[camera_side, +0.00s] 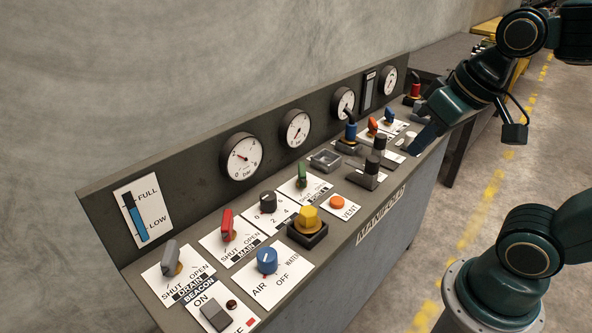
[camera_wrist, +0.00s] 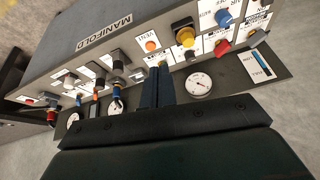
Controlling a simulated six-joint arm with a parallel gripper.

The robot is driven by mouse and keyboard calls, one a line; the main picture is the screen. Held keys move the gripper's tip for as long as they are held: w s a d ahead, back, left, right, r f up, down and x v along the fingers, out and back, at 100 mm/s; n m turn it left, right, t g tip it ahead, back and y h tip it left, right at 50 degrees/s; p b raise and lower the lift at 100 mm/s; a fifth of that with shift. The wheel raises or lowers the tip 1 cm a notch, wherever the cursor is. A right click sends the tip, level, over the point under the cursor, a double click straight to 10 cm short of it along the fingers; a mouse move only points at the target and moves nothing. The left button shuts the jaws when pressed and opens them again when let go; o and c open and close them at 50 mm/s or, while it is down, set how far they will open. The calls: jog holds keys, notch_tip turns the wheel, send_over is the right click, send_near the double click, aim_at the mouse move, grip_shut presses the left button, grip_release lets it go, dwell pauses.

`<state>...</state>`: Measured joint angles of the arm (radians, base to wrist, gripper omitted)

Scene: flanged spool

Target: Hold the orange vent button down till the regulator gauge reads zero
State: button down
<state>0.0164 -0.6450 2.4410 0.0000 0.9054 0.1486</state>
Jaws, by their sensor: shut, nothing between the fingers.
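The orange vent button (camera_side: 337,202) sits on a white plate marked VENT on the sloping panel; it stands up from its plate with nothing on it. It also shows in the wrist view (camera_wrist: 152,45), just beyond my fingertips. My gripper (camera_side: 417,143) is shut and empty, apart from the button, over the right part of the panel in the side view. Its dark fingers (camera_wrist: 159,72) lie together in the wrist view. Several round gauges line the back plate; the nearest (camera_side: 241,156) has its needle off to the upper left. Which one is the regulator's, I cannot tell.
A yellow knob (camera_side: 309,218) on a black base stands left of the button, and dark upright switches (camera_side: 372,172) stand to its right. A green lever (camera_side: 301,174) and a clear-topped box (camera_side: 325,159) are behind. The strip in front of the button is clear.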

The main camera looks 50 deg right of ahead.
jog(key=w+d+f+m+g, duration=0.2)
jog(key=w+m+g, duration=0.1)
jog(key=w+m, duration=0.6)
jog(key=m+g, duration=0.2)
jog(key=m, duration=0.5)
send_over(337, 200)
notch_tip(337, 200, down, 8)
jog(key=shift+w+r, duration=0.1)
notch_tip(337, 200, down, 14)
dwell(0.4)
dwell(0.4)
